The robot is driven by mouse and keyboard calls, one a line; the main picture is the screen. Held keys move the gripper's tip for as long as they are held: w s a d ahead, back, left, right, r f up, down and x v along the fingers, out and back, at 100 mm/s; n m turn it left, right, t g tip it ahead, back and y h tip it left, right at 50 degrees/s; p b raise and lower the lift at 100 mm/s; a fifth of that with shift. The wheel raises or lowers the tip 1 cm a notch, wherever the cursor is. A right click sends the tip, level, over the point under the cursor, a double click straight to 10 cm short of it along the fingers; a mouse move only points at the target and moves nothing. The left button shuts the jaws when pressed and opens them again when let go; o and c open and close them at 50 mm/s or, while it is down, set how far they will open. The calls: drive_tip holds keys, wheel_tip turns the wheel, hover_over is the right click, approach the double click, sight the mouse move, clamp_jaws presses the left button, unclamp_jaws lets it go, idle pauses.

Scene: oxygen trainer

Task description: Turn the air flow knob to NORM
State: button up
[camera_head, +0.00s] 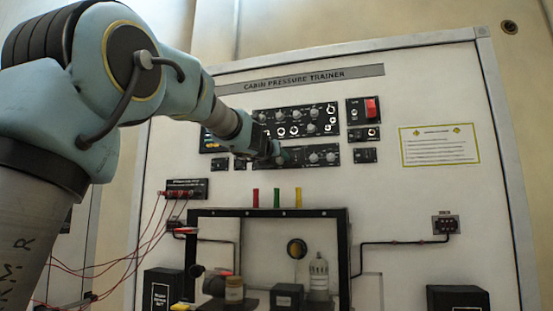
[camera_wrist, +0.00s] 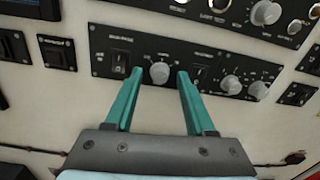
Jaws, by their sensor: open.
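My gripper (camera_wrist: 159,74) is open, its two teal fingers pointing at the trainer's lower control panel (camera_wrist: 107,58). In the wrist view a grey round knob (camera_wrist: 160,72) shows between the fingertips, with a visible gap on each side. The lettering near it is too small to read, so I cannot tell if it is the air flow knob or where it points. In the head view my gripper (camera_head: 274,155) covers the left part of the lower panel (camera_head: 311,155). How far the fingertips are from the panel face is unclear.
Two more knobs (camera_wrist: 231,84) (camera_wrist: 258,90) sit right of the fingers. An upper panel (camera_head: 296,122) with several knobs is just above. A red switch (camera_head: 371,107) is at the right. Below stands a black frame (camera_head: 349,250) with red, green and yellow pieces above it.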

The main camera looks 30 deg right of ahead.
drive_tip(key=shift+c, duration=0.2)
clamp_jaws()
drive_tip(key=shift+n, duration=0.4)
drive_tip(key=n, duration=0.4)
drive_tip(key=shift+n+b, duration=0.3)
drive_tip(key=shift+n, duration=2.3)
drive_tip(key=shift+o, duration=0.2)
unclamp_jaws()
